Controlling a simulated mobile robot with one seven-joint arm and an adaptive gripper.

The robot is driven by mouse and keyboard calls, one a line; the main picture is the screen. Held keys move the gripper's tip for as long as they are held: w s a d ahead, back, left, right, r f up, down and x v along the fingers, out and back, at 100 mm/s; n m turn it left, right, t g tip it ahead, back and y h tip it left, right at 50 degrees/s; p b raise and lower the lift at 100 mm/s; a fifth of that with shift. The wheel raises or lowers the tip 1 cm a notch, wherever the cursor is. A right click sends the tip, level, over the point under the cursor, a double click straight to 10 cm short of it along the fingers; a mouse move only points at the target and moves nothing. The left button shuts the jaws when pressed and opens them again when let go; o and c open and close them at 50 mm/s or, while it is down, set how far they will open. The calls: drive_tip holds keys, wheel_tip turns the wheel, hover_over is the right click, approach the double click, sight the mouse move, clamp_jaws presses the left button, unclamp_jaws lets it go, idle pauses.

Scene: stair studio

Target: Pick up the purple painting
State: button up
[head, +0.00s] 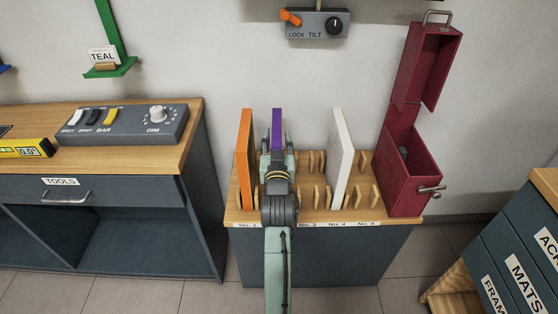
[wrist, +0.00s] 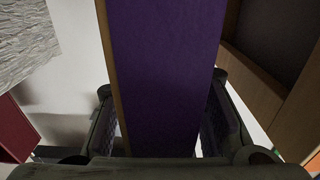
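The purple painting (head: 277,115) stands upright, edge-on, in the slotted rack, to the right of an orange panel. In the wrist view the purple painting (wrist: 165,65) fills the middle, with a thin wooden strip along its left edge. My gripper (head: 277,147) is at the front of the painting, with one finger on each side of it. In the wrist view the fingers of my gripper (wrist: 164,120) stand apart around the painting, with narrow pale gaps beside it. The painting's lower part is hidden behind my gripper in the head view.
The orange panel (head: 244,158) stands close on the left. A white panel (head: 340,145) stands to the right, past empty wooden pegs (head: 312,162). An open dark-red box (head: 405,178) is at the rack's right end. A workbench (head: 190,125) stands left.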

clamp_jaws()
drive_tip(key=shift+r, duration=0.1)
idle(0.5)
